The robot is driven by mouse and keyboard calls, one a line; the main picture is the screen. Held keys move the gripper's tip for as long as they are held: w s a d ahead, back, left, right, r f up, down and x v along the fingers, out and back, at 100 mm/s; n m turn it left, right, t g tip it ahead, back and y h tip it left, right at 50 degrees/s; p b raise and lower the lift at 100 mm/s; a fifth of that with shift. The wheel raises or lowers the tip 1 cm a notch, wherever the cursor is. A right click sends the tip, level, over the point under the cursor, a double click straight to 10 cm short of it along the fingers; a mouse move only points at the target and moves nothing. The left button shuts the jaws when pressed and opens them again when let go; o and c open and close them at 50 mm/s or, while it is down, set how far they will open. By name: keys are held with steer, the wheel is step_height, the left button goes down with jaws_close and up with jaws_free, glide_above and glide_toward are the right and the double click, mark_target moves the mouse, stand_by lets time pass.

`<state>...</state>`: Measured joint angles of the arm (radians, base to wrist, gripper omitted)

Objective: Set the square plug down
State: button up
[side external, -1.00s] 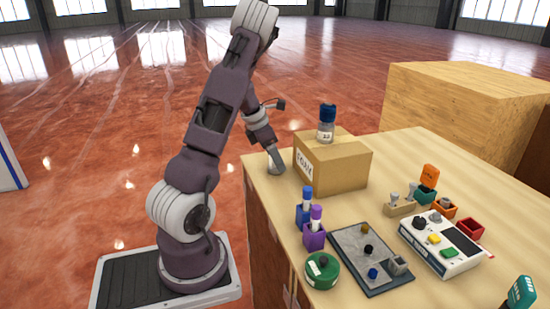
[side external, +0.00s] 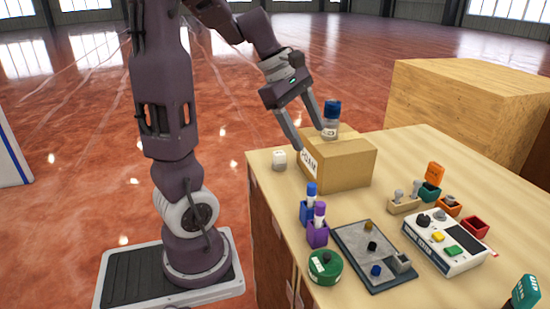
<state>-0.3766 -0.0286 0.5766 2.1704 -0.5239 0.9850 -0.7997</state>
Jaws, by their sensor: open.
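My gripper (side external: 312,140) is open and empty, its two long fingers pointing down over the near-left part of the cardboard box (side external: 350,168). One fingertip is near the box's left edge, the other near the blue-capped jar (side external: 332,109) on top; I cannot tell whether either touches. I cannot say for certain which piece is the square plug. A grey blocky piece (side external: 402,262) sits at the right corner of the dark tray (side external: 385,285), well away from my gripper. A small whitish piece (side external: 279,160) stands on the table left of the box.
Purple and blue holders with capped pens (side external: 317,235) and a green round tin (side external: 325,268) stand at the front left. A white button device (side external: 447,245), small blocks and a red open box (side external: 474,228) fill the right. The table's far right is clear.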

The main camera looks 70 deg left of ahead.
steer(key=s+d+m+y, duration=0.1)
steer(key=s+d+m, duration=0.5)
steer(key=d+m, duration=0.3)
steer(key=s+d+m+t+y, duration=0.1)
steer(key=s+d+m, duration=0.5)
steer(key=m, duration=0.8)
steer(key=d, duration=0.3)
steer(key=shift+d+r+m, duration=0.2)
steer(key=shift+m, duration=0.1)
